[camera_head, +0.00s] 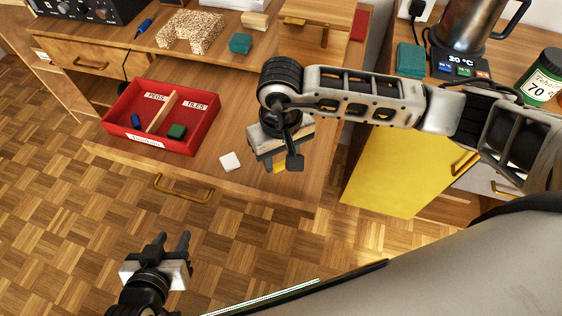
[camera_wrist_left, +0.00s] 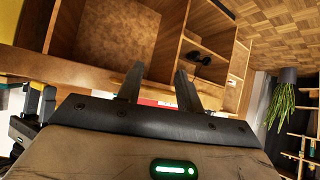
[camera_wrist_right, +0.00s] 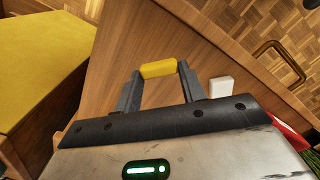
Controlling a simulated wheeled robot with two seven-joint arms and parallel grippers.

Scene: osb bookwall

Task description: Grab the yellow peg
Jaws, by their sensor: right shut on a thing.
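The yellow peg (camera_wrist_right: 158,69) lies between the fingertips of my right gripper (camera_wrist_right: 158,82) in the right wrist view, with a finger against each end. In the head view a small part of the peg (camera_head: 280,168) shows beside my right gripper (camera_head: 278,165), low over the drawer surface; the gripper hides the rest. My right gripper is shut on the peg. I cannot tell whether the peg still touches the surface. My left gripper (camera_head: 175,243) is open and empty over the floor at the lower left; its fingers also show apart in the left wrist view (camera_wrist_left: 157,85).
A white tile (camera_head: 230,161) lies left of my right gripper. A red tray (camera_head: 196,146) with PEGS and TILES compartments holds a blue peg (camera_head: 136,121) and a green block (camera_head: 177,131). A teal block (camera_head: 240,43) sits on the desk. A yellow cabinet door (camera_head: 395,170) stands right.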

